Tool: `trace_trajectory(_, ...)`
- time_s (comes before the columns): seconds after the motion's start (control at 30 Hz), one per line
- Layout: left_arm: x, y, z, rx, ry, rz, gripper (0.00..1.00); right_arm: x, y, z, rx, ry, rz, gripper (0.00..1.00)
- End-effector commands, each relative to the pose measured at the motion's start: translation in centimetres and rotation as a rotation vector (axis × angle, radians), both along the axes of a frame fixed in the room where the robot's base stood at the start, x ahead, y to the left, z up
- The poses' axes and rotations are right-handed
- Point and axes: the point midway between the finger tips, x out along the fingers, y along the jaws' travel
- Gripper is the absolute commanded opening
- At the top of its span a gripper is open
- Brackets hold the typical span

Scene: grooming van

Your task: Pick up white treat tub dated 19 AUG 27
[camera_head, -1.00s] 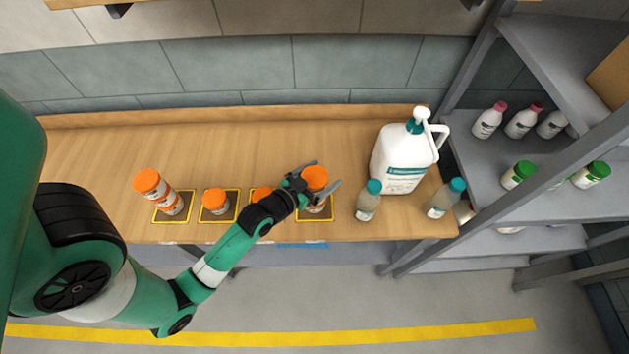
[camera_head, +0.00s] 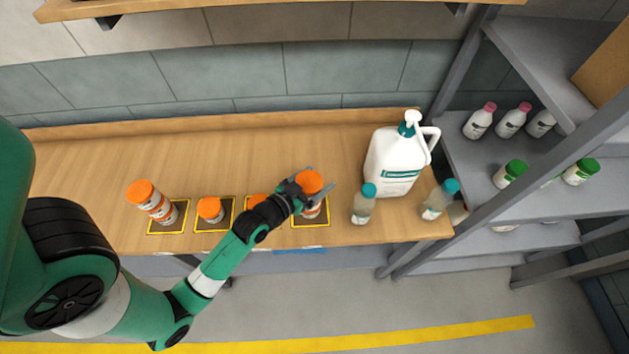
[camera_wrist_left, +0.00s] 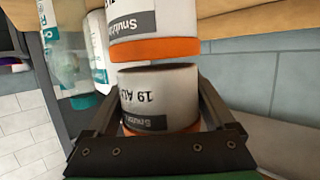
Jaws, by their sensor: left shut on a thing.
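A white tub with an orange lid, printed "19 AU…" (camera_wrist_left: 150,92), is between the fingers of my left gripper (camera_wrist_left: 160,105) in the left wrist view. Its print appears upside down, and the rest of the date is hidden or cut off. My left gripper (camera_head: 321,180) is shut around this orange-lidded tub (camera_head: 309,182) over the rightmost yellow-edged mat (camera_head: 322,221) in the head view. Another white tub with an orange lid (camera_wrist_left: 152,22) is below it; a narrow gap shows between them. My right gripper is not in view.
Orange-lidded tubs stand on the other mats: a stack (camera_head: 150,200), a tub (camera_head: 210,209) and one partly behind my arm (camera_head: 257,200). Teal-capped bottles (camera_head: 363,205) (camera_head: 439,200) and a large white jug (camera_head: 397,162) are close on the right. The back of the table is clear.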

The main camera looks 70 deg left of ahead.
Motion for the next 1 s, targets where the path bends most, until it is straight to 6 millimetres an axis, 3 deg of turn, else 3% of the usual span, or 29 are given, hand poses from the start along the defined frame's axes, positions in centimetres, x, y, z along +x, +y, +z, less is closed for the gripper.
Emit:
trace_trajectory(0.17,0.0,-0.1,3.4,0.004,-0.005,0.000,0.27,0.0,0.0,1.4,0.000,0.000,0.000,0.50)
trace_trajectory(0.4,-3.4,-5.4,9.3,0.002,0.001,-0.012,0.27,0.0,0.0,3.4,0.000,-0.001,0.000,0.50)
trace_trajectory(0.6,-6.1,-9.5,11.2,0.001,0.004,-0.014,0.27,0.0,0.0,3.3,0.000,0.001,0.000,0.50)
trace_trajectory(0.8,-7.4,-11.1,12.4,-0.001,0.009,-0.006,0.27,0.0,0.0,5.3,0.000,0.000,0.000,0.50)
trace_trajectory(1.0,-7.8,-11.6,12.5,0.002,0.000,-0.003,0.27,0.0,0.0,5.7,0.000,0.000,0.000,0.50)
